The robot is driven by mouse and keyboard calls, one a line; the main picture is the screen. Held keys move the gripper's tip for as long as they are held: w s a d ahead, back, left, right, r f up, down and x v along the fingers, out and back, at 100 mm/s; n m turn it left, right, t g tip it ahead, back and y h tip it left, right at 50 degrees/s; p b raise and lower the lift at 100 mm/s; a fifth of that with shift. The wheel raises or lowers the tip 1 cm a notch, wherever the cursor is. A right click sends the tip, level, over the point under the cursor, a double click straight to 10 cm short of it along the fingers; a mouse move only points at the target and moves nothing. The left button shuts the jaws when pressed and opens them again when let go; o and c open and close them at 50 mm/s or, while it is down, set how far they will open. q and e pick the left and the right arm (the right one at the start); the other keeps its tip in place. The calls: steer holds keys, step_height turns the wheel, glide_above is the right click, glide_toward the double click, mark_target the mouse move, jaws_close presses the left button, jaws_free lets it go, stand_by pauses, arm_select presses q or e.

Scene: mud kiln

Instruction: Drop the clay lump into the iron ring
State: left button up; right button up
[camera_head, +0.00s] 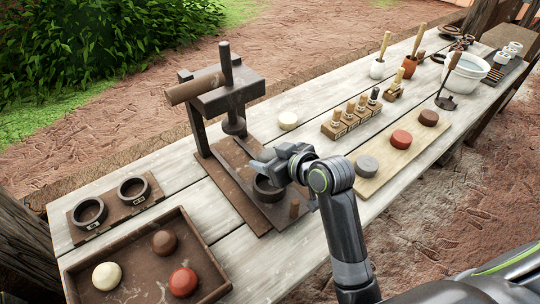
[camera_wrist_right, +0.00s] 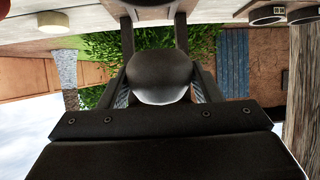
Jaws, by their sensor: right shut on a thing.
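My right gripper (camera_head: 266,165) is over the base of the press, just above a dark iron ring (camera_head: 268,191). In the right wrist view, the gripper (camera_wrist_right: 160,60) is shut on a rounded grey clay lump (camera_wrist_right: 160,80), dark above and pale below, held between the fingers. I cannot tell how far the lump is above the ring. My left gripper is in neither view.
The press (camera_head: 225,98) with its wooden handle stands close behind the gripper. Left are two rings on a board (camera_head: 112,211) and a tray (camera_head: 139,262) of balls. Right are a board (camera_head: 378,184) with discs, a stamp rack (camera_head: 341,131) and a white bowl (camera_head: 466,75).

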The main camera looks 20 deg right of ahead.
step_height(320, 180, down, 3)
steer(key=b, duration=0.3)
steer(key=shift+w+f, duration=0.1)
steer(key=shift+f, duration=0.1)
steer(key=shift+f+b, duration=0.55)
steer(key=shift+f, duration=0.35)
steer(key=shift+p, duration=0.75)
steer(key=shift+f+b, duration=0.35)
steer(key=shift+f, duration=0.3)
stand_by(1.2)
steer(key=o, duration=1.2)
